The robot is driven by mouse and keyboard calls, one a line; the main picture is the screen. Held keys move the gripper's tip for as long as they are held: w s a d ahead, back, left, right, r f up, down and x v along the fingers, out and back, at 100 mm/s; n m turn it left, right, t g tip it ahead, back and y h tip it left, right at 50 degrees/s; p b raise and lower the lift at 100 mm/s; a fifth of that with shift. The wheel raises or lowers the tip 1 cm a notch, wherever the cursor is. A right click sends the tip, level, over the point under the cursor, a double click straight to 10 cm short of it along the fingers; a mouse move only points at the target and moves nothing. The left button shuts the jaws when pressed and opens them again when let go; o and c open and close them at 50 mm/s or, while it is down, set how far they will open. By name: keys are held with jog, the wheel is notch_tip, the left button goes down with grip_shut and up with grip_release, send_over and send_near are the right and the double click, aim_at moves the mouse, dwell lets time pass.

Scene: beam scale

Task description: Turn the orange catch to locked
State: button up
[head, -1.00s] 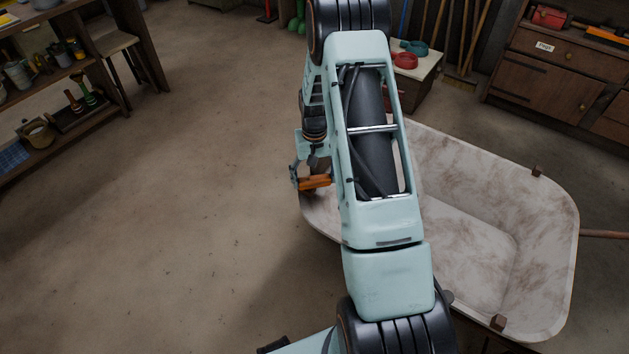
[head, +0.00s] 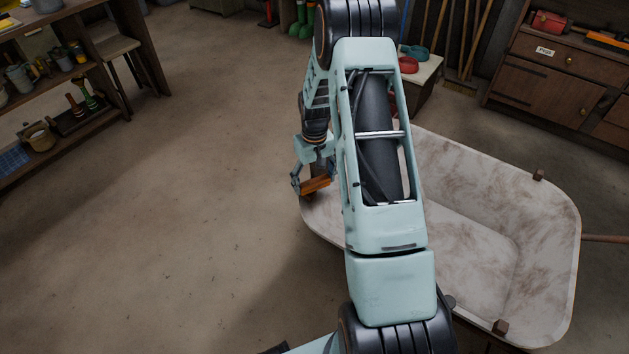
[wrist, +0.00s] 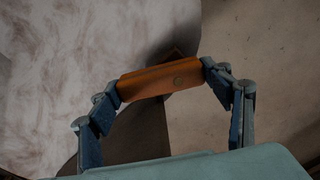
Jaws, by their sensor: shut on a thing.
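The orange catch (wrist: 160,80) is a bar that spans the space between the two fingertips of my gripper (wrist: 161,79) in the wrist view. A finger presses on each end of it. A small round spot shows on its face. In the head view, the catch (head: 317,185) is small, at the left rim of a pale tub, with its right end a little higher than its left. My gripper (head: 314,182) is around it there, partly hidden by my arm. No locked mark can be made out.
The pale, stained tub (head: 470,205) lies right of and behind my arm, with small brown blocks on its rim. Open concrete floor (head: 190,210) lies to the left. A shelf (head: 60,125) stands at the left, a wooden cabinet (head: 550,85) at the back right.

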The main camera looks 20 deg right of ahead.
aim_at(315, 180)
jog(key=o, duration=1.7)
notch_tip(315, 180, up, 12)
